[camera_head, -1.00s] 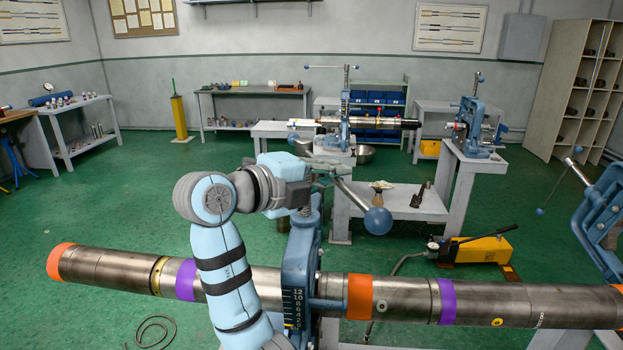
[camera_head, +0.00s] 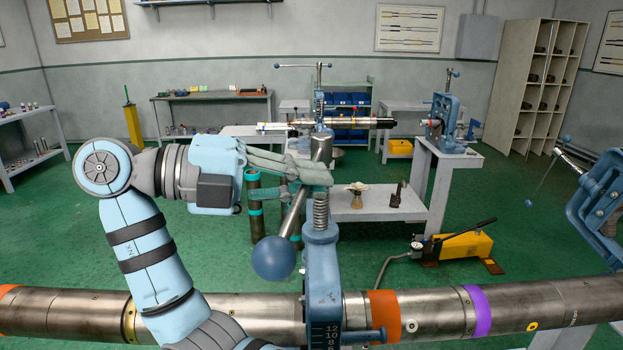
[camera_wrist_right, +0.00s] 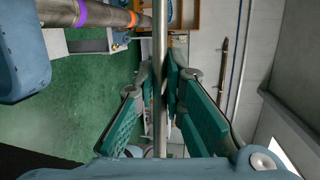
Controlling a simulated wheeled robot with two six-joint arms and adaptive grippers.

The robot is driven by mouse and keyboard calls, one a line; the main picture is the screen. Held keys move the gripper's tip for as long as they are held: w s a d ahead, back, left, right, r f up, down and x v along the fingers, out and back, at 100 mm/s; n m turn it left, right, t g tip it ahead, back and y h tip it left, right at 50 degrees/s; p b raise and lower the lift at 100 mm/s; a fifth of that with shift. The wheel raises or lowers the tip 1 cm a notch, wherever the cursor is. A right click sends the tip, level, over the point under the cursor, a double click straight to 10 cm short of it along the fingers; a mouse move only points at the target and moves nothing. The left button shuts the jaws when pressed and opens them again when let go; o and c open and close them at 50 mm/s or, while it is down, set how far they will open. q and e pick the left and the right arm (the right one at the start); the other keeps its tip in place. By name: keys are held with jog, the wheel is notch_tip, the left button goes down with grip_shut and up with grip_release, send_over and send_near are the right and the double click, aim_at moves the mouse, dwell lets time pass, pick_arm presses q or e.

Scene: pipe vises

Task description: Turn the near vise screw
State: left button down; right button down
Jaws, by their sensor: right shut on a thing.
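The near vise (camera_head: 322,275) is blue, with an upright threaded screw (camera_head: 320,212) rising from its top. A steel handle bar (camera_head: 293,215) runs through the screw head (camera_head: 322,150), ending in a blue ball (camera_head: 273,258) low and left of the screw. My right gripper (camera_head: 304,178) reaches in from the left, with its fingers shut on the bar near the screw head. In the right wrist view the bar (camera_wrist_right: 160,75) passes between the teal finger pads. My left gripper is not in view.
A long steel pipe (camera_head: 250,312) with orange and purple bands crosses the foreground through the vise. Another blue vise (camera_head: 597,212) stands at the right edge. A yellow hydraulic pump (camera_head: 465,248) sits on the green floor. Benches with more vises stand behind.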

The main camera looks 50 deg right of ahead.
jog(key=shift+w+r, duration=0.1)
jog(key=shift+r, duration=0.1)
jog(key=c, duration=1.7)
grip_release()
jog(key=shift+a, duration=0.1)
jog(key=shift+o, duration=0.2)
